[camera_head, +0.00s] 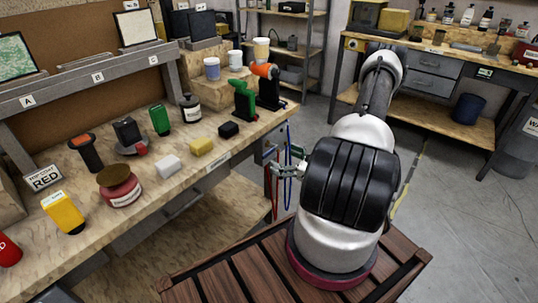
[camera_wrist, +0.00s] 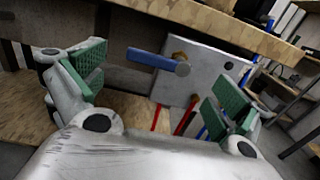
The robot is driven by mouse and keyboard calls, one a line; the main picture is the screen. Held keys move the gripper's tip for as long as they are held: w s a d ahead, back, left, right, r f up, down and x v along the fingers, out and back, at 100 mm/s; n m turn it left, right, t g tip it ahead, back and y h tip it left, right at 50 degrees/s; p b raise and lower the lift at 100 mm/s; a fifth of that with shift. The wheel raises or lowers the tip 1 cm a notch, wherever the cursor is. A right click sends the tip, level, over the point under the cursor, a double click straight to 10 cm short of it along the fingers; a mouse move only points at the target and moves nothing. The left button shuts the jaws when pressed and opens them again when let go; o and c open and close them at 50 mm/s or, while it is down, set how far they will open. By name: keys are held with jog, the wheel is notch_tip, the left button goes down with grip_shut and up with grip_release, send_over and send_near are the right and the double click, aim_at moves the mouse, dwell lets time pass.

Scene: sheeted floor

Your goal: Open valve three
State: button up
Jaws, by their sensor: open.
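A valve with a blue lever handle (camera_wrist: 155,60) and a brass-coloured fitting is mounted on a grey panel (camera_wrist: 208,72) under the bench edge. The lever lies nearly level, pointing left in the wrist view. No number is readable on the valve, so I cannot tell which one it is. My gripper (camera_wrist: 152,82) is open, its green-padded fingers wide apart on either side of the lever, and nothing is between them in its grip. In the head view my gripper (camera_head: 287,170) is by the bench's right end; the lever is not clear there.
Red hoses (camera_wrist: 186,115) and blue hoses hang below the panel. The wooden workbench (camera_head: 225,175) overhangs it and carries tools, bottles and blocks. A shelf rack (camera_wrist: 285,85) stands to the right in the wrist view. Open floor (camera_head: 465,220) lies right of my arm.

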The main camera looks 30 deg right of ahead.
aim_at(271, 152)
jog(key=x, duration=0.6)
jog(key=c, duration=1.4)
jog(key=shift+d, duration=0.1)
